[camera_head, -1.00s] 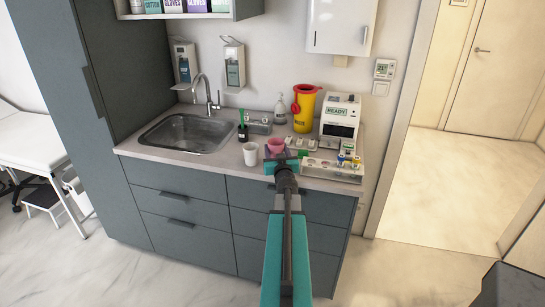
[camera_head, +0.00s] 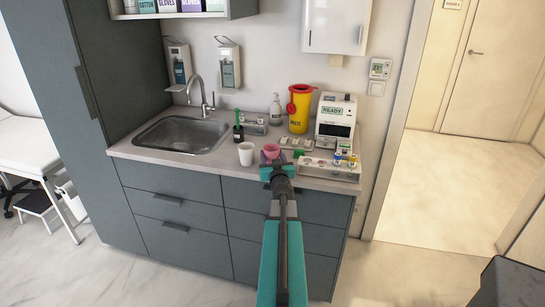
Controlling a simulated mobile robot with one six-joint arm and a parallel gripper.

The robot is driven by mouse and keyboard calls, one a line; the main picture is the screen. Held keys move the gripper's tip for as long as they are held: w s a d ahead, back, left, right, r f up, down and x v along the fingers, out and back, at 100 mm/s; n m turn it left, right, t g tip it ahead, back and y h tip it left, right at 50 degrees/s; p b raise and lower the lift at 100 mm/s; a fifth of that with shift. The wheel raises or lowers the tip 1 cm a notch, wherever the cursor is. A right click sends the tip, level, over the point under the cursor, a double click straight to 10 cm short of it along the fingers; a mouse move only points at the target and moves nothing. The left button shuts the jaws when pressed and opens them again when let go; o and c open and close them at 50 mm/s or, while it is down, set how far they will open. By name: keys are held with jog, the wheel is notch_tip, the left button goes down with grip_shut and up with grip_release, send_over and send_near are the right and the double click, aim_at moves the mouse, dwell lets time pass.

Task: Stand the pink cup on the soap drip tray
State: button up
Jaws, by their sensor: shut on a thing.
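The pink cup (camera_head: 271,151) is upright near the front edge of the counter, right of the white cup. My gripper (camera_head: 277,170) reaches in from the front and is shut on the pink cup. Its teal jaws hide the cup's lower part, so I cannot tell whether its base touches the counter.
A white cup (camera_head: 246,154) stands close left of the pink cup. A sample rack (camera_head: 330,170), yellow bin (camera_head: 299,110) and analyser (camera_head: 335,118) crowd the right. The sink (camera_head: 183,134) is left.

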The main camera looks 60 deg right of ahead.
jog(key=shift+f, duration=0.25)
jog(key=o, duration=1.1)
jog(key=shift+c, duration=0.2)
jog(key=shift+b, duration=0.5)
jog(key=shift+v, duration=3.95)
jog(key=shift+a+p, duration=0.15)
jog(key=shift+p, duration=0.95)
jog(key=shift+s+p, duration=0.1)
jog(key=shift+p, duration=0.2)
jog(key=a+p, duration=0.1)
jog(key=p, duration=0.4)
jog(key=shift+s, duration=0.25)
